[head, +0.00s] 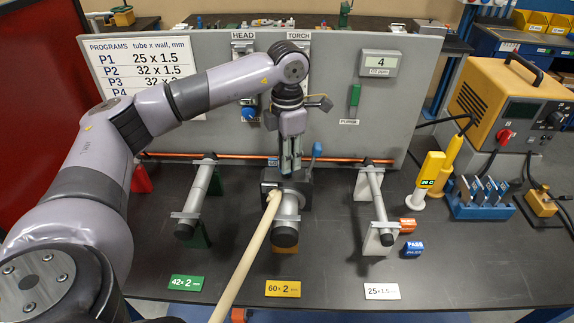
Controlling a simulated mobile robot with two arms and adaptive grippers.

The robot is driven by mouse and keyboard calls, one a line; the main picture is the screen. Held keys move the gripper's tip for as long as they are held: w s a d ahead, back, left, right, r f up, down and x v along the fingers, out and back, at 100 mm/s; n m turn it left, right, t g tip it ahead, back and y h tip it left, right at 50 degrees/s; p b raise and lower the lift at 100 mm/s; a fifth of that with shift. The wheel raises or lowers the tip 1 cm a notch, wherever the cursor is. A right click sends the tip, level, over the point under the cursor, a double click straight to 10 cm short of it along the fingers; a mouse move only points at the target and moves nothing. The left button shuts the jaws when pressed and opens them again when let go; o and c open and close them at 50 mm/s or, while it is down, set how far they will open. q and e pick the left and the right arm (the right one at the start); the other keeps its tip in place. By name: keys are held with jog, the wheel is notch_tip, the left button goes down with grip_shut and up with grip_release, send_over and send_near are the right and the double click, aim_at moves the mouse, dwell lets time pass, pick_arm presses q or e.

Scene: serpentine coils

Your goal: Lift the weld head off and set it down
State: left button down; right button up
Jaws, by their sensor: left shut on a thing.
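The weld head (270,181) is a dark block with a blue-tipped lever (316,151). It sits around the middle tube (286,229), above the yellow "60 x 2" label (283,288). A cream hose (246,258) runs from it to the bottom edge. My left gripper (291,168) points down over the head and is shut on it; the fingers hide part of the head. I cannot tell any gap between head and tube. My right gripper is not in view.
Tubes on stands flank it: left (203,182) and right (375,194). A grey panel (350,110) stands behind, with a copper pipe (240,157) along its foot. Bare bench shows front right.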

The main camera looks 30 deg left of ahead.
pick_arm(q)
notch_tip(320, 180, up, 8)
jog(key=shift+w+f+b, duration=0.1)
jog(key=shift+f+b, duration=0.05)
jog(key=shift+b, duration=0.9)
notch_tip(320, 180, up, 12)
jog(key=p, duration=0.1)
jog(key=shift+f+p, duration=0.25)
jog(key=shift+p, duration=0.15)
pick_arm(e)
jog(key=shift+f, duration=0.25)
pick_arm(q)
jog(key=shift+d, duration=0.1)
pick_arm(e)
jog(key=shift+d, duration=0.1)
